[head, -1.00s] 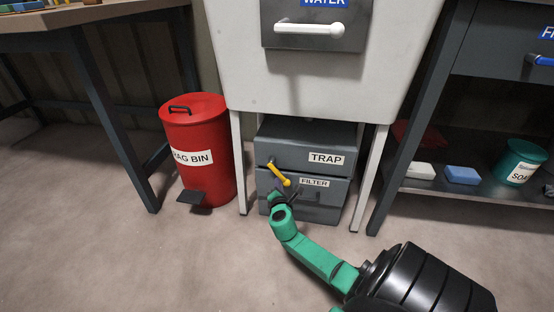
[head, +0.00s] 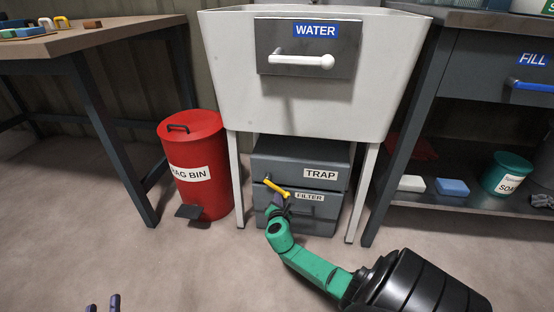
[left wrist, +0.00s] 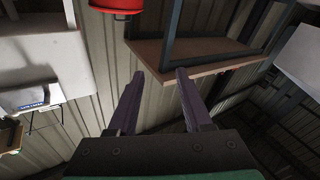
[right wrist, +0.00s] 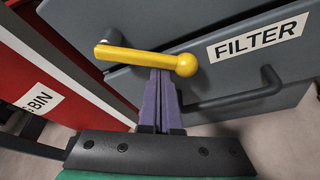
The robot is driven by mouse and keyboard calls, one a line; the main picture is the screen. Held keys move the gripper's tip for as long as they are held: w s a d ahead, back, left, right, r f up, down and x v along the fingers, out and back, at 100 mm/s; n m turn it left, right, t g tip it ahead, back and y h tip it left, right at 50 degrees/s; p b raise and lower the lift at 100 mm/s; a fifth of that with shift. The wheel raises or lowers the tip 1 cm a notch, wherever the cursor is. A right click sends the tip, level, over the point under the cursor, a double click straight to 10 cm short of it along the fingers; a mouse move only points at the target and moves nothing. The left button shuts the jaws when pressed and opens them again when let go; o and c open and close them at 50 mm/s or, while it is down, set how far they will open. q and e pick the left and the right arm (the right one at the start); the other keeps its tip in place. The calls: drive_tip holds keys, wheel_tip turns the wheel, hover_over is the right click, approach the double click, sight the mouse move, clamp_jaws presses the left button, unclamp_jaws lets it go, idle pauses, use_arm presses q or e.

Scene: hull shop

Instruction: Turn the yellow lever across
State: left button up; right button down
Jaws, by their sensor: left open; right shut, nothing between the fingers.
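The yellow lever (head: 276,188) is on the front of the grey trap box (head: 270,150) under the sink. In the head view it slopes down to the right. In the right wrist view the yellow lever (right wrist: 145,58) runs nearly level, with its ball end at the right. My right gripper (right wrist: 160,75) is shut and empty, its fingertips just under the lever near the ball; I cannot tell if they touch it. In the head view my right gripper (head: 278,203) is small and partly hidden. My left gripper (head: 103,303) is open and empty at the bottom left edge.
A red rag bin (head: 195,180) stands left of the trap box. The white sink (head: 310,95) with a WATER handle (head: 300,61) is above, its legs on both sides. A FILTER drawer handle (right wrist: 240,95) is right of my right fingers. Open floor lies in front.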

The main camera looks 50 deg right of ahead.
sight(283, 192)
use_arm(q)
drive_tip(key=s+f+g+p, duration=0.1)
drive_tip(key=s+f+g, duration=0.2)
drive_tip(key=s+f, duration=0.35)
drive_tip(key=s+f+g+p, duration=0.1)
drive_tip(key=s+f+g, duration=0.25)
drive_tip(key=f, duration=0.55)
use_arm(e)
drive_tip(key=r+n+p, duration=0.1)
drive_tip(key=n+g+p, duration=0.1)
drive_tip(key=s+r+p, duration=0.1)
drive_tip(key=p, duration=0.1)
drive_tip(key=shift+d+r+n+h, duration=0.3)
drive_tip(key=shift+d+r+n, duration=0.05)
drive_tip(key=shift+d+n, duration=0.05)
drive_tip(key=shift+s+d+r+n+g+p, duration=0.15)
drive_tip(key=shift+r+n+g+p, duration=0.1)
drive_tip(key=shift+n+g+p, duration=0.2)
use_arm(q)
wheel_tip(283, 192, up, 8)
drive_tip(key=p, duration=0.1)
drive_tip(key=shift+s+d+f+g+y, duration=0.15)
drive_tip(key=shift+s+d+g+y, duration=0.1)
drive_tip(key=shift+d+g+y, duration=0.15)
use_arm(e)
drive_tip(key=shift+s+r, duration=0.1)
drive_tip(key=shift+r, duration=0.1)
